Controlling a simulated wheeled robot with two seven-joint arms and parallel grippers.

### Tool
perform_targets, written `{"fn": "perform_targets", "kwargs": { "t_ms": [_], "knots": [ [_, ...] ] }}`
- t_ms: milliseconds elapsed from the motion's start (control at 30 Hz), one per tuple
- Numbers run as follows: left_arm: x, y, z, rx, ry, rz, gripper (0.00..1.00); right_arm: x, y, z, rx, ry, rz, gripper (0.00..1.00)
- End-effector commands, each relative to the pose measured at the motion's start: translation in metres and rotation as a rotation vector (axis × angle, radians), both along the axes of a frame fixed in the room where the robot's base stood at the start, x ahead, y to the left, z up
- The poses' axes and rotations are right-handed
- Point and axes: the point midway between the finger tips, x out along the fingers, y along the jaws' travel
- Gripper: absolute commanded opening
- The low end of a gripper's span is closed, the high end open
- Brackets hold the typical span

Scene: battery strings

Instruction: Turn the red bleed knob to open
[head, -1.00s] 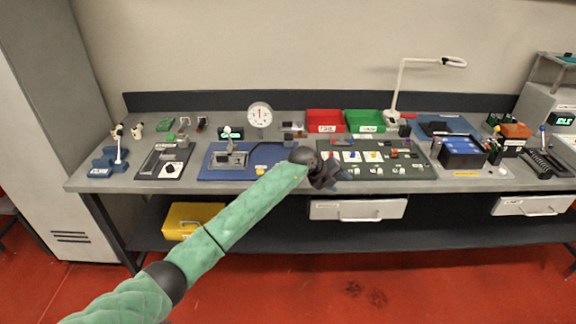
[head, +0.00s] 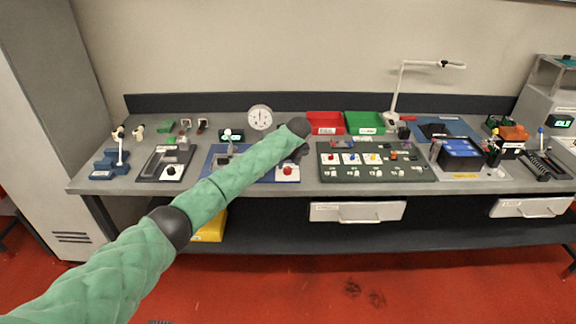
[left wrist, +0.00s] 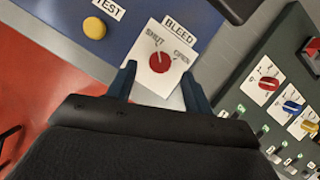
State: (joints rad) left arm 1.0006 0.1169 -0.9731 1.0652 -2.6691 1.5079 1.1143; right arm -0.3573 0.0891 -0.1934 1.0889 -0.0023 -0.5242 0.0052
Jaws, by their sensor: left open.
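The red bleed knob (left wrist: 159,62) sits on a white plate (left wrist: 143,77) marked SHUT and OPEN, under a BLEED label, in the left wrist view. Its white pointer mark points up toward the SHUT side. In the head view the red knob (head: 288,170) is at the right front corner of the blue panel. My left gripper (left wrist: 158,78) is open, its two blue fingers on either side of the plate's lower part. The fingers look apart from the knob; the height gap is hard to judge. In the head view the gripper is mostly hidden behind my arm's end. My right gripper is not in view.
A yellow TEST button (left wrist: 94,28) is left of the knob on the blue panel (left wrist: 62,12). A dark green board (head: 340,174) with red, blue and yellow knobs stands close on the right. A round gauge (head: 260,117) stands behind.

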Motion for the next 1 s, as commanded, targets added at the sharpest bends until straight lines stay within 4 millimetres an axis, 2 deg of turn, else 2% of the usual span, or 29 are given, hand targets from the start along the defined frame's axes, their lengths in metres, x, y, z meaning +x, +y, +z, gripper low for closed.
{"fn": "perform_targets", "kwargs": {
  "t_ms": [333,700,900,933,1000],
  "knots": [
    [0.012,0.004,-0.032,-0.001,0.001,-0.001,0.52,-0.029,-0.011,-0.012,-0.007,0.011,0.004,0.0],
    [0.014,0.005,-0.037,-0.002,0.0,-0.002,0.52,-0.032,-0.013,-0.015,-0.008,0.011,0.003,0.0],
    [0.014,0.005,-0.037,-0.002,0.0,-0.002,0.12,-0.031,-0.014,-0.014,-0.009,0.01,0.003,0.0],
    [0.014,0.005,-0.037,-0.002,0.0,-0.002,0.07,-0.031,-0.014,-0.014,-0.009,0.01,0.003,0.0],
    [0.014,0.005,-0.037,-0.002,0.0,-0.002,0.07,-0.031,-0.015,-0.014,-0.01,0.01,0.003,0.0]
  ]
}}
